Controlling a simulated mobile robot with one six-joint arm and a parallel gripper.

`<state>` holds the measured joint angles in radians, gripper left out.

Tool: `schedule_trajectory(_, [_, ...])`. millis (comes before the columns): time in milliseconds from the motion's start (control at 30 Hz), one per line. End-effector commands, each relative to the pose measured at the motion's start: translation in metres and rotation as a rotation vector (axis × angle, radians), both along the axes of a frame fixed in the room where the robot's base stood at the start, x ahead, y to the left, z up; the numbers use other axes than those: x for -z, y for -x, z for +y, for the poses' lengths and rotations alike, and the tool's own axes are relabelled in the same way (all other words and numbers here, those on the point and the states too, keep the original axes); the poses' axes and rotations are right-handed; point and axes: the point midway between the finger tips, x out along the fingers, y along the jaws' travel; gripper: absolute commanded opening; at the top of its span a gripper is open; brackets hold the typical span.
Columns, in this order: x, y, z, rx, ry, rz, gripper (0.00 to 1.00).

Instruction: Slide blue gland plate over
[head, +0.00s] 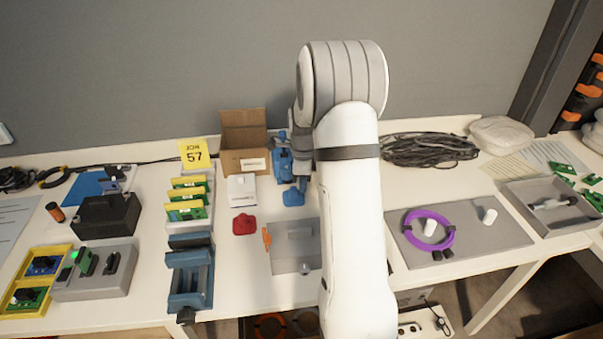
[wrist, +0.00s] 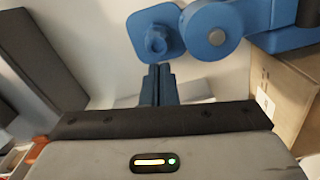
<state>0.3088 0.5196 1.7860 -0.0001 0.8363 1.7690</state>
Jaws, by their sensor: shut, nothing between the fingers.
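The blue gland plate (wrist: 178,48), a flat rounded plate with a round knob, lies on the white table in the wrist view. It also shows in the head view (head: 293,198), just left of my arm. My gripper (wrist: 158,70) is shut and empty, its blue fingertips together at the plate's near edge beside the knob. I cannot tell whether they touch the plate. In the head view my arm hides most of the gripper.
A blue device with a round barrel (wrist: 208,30) stands right beside the plate. An open cardboard box (head: 243,138), a white box (head: 241,190) and a red piece (head: 244,224) are to the left. A grey mat (head: 285,240) lies in front. A cable coil (head: 430,148) lies right.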

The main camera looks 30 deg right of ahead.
Motion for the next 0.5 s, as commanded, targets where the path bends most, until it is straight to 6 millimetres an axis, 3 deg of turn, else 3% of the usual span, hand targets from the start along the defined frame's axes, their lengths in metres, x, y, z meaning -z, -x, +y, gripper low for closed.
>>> schedule_trajectory(200, [0.021,0.0,0.001,-0.002,0.0,0.001,0.0])
schedule_trajectory(500, [0.024,0.0,0.001,-0.003,0.0,-0.001,0.0])
